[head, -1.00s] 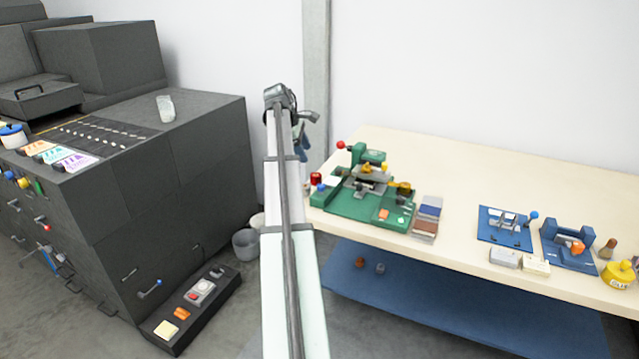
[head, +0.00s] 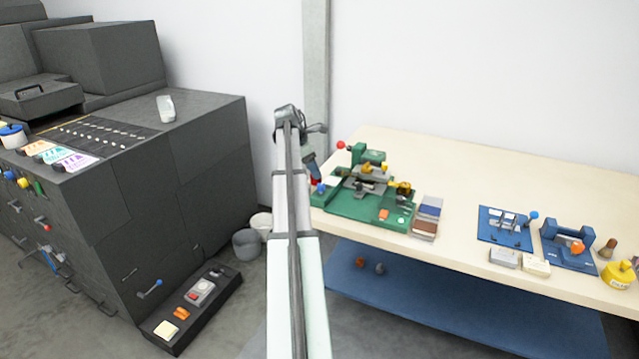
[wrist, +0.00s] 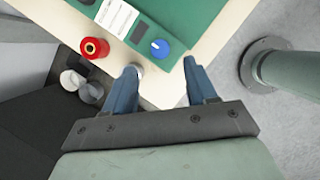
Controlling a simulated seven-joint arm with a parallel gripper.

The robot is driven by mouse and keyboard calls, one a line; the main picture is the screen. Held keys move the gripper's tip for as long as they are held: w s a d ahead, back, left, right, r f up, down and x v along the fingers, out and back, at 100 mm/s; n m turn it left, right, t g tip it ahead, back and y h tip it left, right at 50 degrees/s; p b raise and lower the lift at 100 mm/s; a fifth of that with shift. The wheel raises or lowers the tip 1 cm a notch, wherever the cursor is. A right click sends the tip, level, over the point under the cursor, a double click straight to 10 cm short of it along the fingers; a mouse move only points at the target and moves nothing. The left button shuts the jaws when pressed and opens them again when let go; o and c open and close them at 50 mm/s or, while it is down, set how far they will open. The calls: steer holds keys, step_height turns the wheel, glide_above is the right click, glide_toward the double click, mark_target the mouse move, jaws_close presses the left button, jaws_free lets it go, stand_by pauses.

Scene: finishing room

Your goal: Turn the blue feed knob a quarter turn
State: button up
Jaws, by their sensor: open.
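The blue feed knob (wrist: 159,48), round with a white mark, sits on the end of the green machine (wrist: 192,22). It also shows in the head view (head: 320,187), at the left end of the green machine (head: 365,205) on the bench. My gripper (wrist: 162,70) is open and empty. In the wrist view its two blue fingers point towards the knob, which lies just beyond the fingertips and between their lines. The fingers appear apart from it. In the head view my gripper (head: 312,168) is over the machine's left end; its fingertips are hard to make out.
A red knob (wrist: 94,47) stands left of the blue one in the wrist view, near a white label (wrist: 117,17). A small silver piece is by the left fingertip. Grey bins (head: 247,244) stand on the floor between the dark press (head: 190,180) and the bench (head: 450,170).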

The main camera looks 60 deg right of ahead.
mark_target(321, 185)
steer(key=shift+x, duration=3.5)
steer(key=shift+c, duration=0.2)
steer(key=c, duration=1)
steer(key=shift+m, duration=0.3)
